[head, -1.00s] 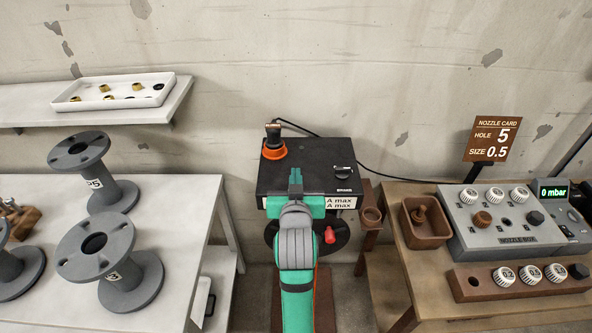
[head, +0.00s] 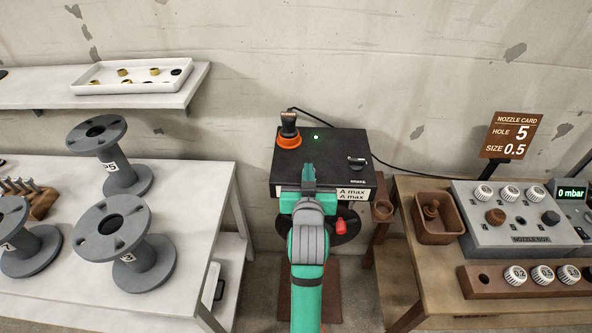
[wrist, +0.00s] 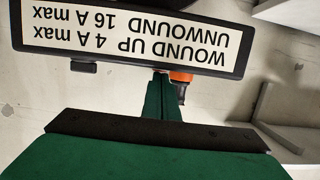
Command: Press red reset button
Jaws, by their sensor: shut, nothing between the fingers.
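A black box (head: 330,153) stands in the middle, with a label (head: 350,193) on its near edge. The label fills the top of the wrist view (wrist: 130,35), upside down. A small green light (head: 316,137) glows on the box top. No red button shows clearly on it. A red knob-like piece (head: 341,226) sits below the box's near side; I cannot tell if it is the reset button. My gripper (head: 308,170) is shut and empty at the box's near edge, hiding part of it. Its fingers also show in the wrist view (wrist: 163,98).
An orange-ringed socket with a black plug (head: 289,137) and a dark knob (head: 357,161) are on the box. A table with grey spools (head: 120,250) is left. A bench with the nozzle box (head: 510,232) and a wooden bin (head: 437,236) is right.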

